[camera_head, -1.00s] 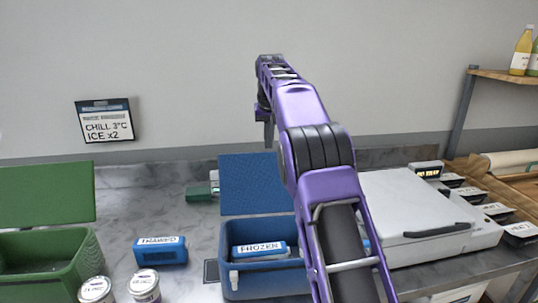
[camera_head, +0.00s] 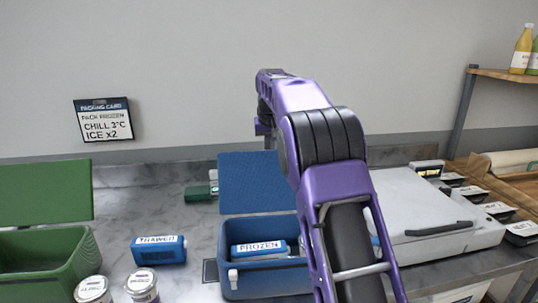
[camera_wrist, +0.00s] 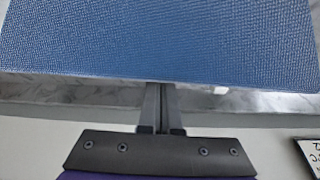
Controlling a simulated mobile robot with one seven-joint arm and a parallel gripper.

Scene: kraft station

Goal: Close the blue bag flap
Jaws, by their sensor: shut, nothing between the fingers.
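The blue bag (camera_head: 262,282) stands on the counter with its flap (camera_head: 252,183) raised upright at the back. Inside it lies a blue pack labelled FROZEN (camera_head: 258,249). In the wrist view the flap (camera_wrist: 160,40) fills the upper half, its edge close to my fingertips. My gripper (camera_wrist: 161,92) is shut and empty, its fingers pointing at the flap's edge; whether they touch it I cannot tell. In the head view my arm hides the fingers and the right part of the bag.
A green bag (camera_head: 45,262) with its lid up stands at the left. A blue THAWED pack (camera_head: 159,250) and two white tubs (camera_head: 142,286) are between the bags. A grey-white flat machine (camera_head: 440,222) stands right of the arm. A packing card (camera_head: 103,120) hangs on the wall.

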